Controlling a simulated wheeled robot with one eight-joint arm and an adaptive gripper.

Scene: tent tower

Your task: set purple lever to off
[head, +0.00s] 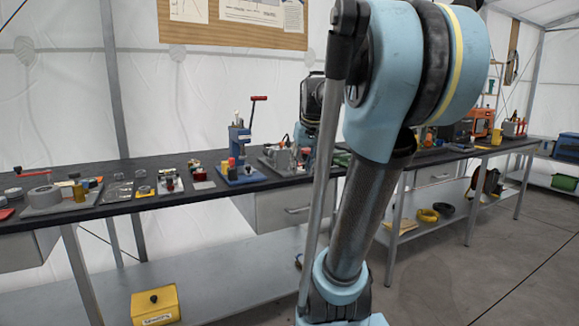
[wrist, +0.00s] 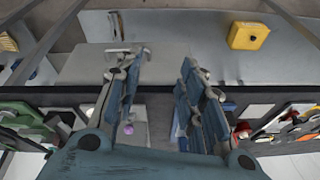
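A small purple round piece (wrist: 128,128), perhaps the knob of the purple lever, shows in the wrist view just inside the left finger. Its handle and its position cannot be made out. In the head view I see no purple lever; my arm covers the middle of the bench. My gripper (wrist: 155,65) is open in the wrist view, its two fingers wide apart with nothing held between them. The fingers reach over the bench's dark edge, and the purple piece lies beyond or below them, apart as far as I can tell.
A long black workbench (head: 110,207) carries several devices, including a blue press with a red handle (head: 240,150) and a grey tape roll (head: 45,196). A yellow box (head: 155,305) sits on the lower shelf and shows in the wrist view (wrist: 248,36). The floor at right is clear.

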